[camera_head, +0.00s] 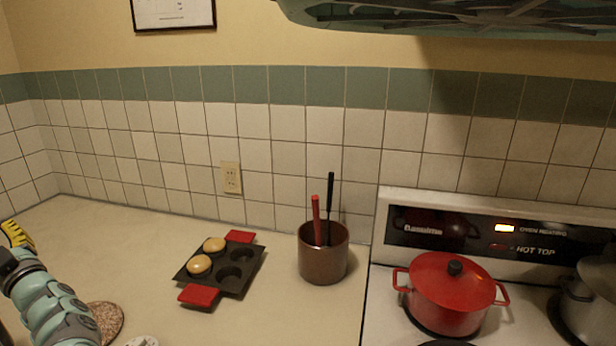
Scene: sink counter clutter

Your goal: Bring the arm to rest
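My arm (55,308), teal and grey, reaches in at the lower left of the head view. At its upper end, by the left picture edge, are dark parts and a yellow, ridged piece of what looks like my gripper (16,236). The frame edge cuts it off, so I cannot tell whether the fingers are open or shut. I see nothing held in the part that shows. The gripper is to the left of the muffin pan, apart from it.
A dark muffin pan (215,281) with red handles holds two buns. A brown utensil crock (322,264) stands to its right. A red pot (450,300) and grey pot (590,300) are on the stove. A round cork-like mat (106,318) lies beside my arm. The back-left counter is clear.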

